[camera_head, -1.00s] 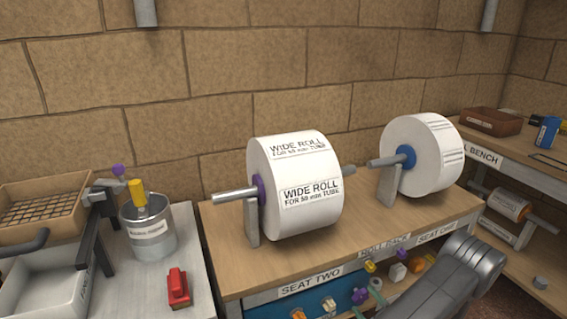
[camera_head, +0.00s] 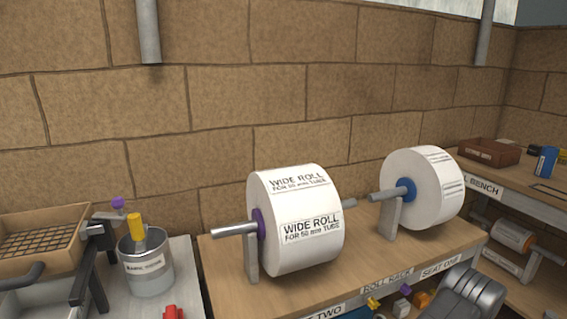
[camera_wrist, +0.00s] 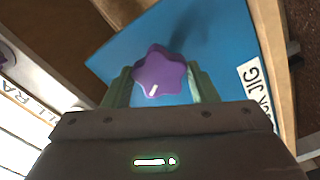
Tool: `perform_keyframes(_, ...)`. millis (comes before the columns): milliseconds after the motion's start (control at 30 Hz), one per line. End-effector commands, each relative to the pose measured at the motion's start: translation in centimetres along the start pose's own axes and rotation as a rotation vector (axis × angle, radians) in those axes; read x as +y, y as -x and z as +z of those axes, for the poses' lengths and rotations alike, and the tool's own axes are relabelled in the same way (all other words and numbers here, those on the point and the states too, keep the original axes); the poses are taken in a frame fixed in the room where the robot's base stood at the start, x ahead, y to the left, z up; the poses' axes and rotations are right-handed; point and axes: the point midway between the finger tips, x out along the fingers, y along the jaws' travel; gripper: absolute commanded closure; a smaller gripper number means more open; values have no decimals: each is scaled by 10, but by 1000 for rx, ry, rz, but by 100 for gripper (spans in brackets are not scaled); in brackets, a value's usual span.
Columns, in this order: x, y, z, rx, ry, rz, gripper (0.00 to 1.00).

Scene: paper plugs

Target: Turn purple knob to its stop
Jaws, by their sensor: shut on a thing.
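The purple knob (camera_wrist: 158,73) is star-shaped, with a short pale mark near its lower edge. It stands on a blue panel (camera_wrist: 222,48) in the wrist view. My gripper (camera_wrist: 162,84) is shut on the knob, with one greenish finger at its left and one at its right. In the head view I cannot make out the gripper or this knob.
A "JIG" label (camera_wrist: 255,92) is right of the knob. In the head view, two large white rolls, one near (camera_head: 300,240) and one farther right (camera_head: 425,190), are mounted above the wooden bench (camera_head: 350,275). A bucket (camera_head: 146,268) stands left.

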Motion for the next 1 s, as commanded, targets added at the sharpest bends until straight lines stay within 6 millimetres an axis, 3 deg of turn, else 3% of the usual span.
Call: perform_keyframes(1000, -2, 0, 2, 0, 917, 1, 71)
